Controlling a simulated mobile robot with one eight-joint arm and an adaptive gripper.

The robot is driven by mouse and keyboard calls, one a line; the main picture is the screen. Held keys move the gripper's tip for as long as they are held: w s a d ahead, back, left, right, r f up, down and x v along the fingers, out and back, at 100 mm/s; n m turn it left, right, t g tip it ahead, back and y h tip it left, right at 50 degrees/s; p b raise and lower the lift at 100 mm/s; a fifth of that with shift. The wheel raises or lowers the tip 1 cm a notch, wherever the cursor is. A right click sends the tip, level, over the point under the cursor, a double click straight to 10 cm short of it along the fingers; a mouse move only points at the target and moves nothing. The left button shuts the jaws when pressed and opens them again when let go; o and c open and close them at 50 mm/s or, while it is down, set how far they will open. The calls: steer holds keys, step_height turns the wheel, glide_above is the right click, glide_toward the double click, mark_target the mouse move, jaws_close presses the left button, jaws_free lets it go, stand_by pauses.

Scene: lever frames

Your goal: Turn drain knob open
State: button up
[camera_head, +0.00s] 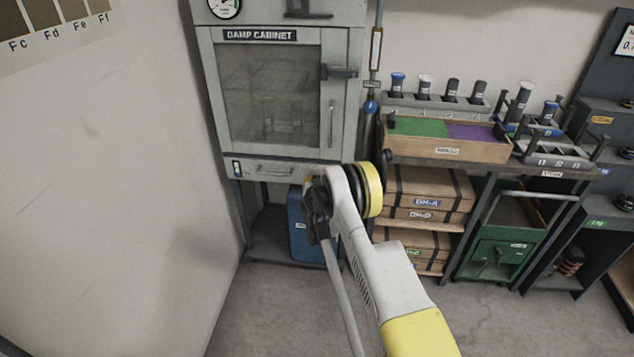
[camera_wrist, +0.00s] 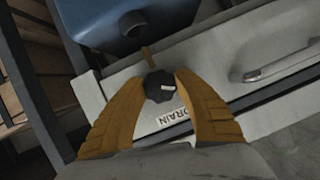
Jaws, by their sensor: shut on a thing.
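The drain knob (camera_wrist: 159,86) is a dark, lobed knob with a small pale mark, set on a light grey panel. A label reading DRAIN (camera_wrist: 174,117) sits beside it in the wrist view. My gripper (camera_wrist: 161,92) has its two tan fingers on either side of the knob, shut on it. In the head view my gripper (camera_head: 310,181) is at the lower front of the damp cabinet (camera_head: 203,75), and my arm hides the knob there.
A blue container (camera_head: 298,225) stands under the cabinet and shows close by in the wrist view (camera_wrist: 105,22). A drawer handle (camera_wrist: 275,65) is on the same panel. Wooden boxes (camera_head: 425,190) stand on shelves to the right. Floor in front is clear.

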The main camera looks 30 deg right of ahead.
steer(key=o, duration=1.2)
steer(key=shift+c, duration=0.2)
steer(key=v, duration=1.2)
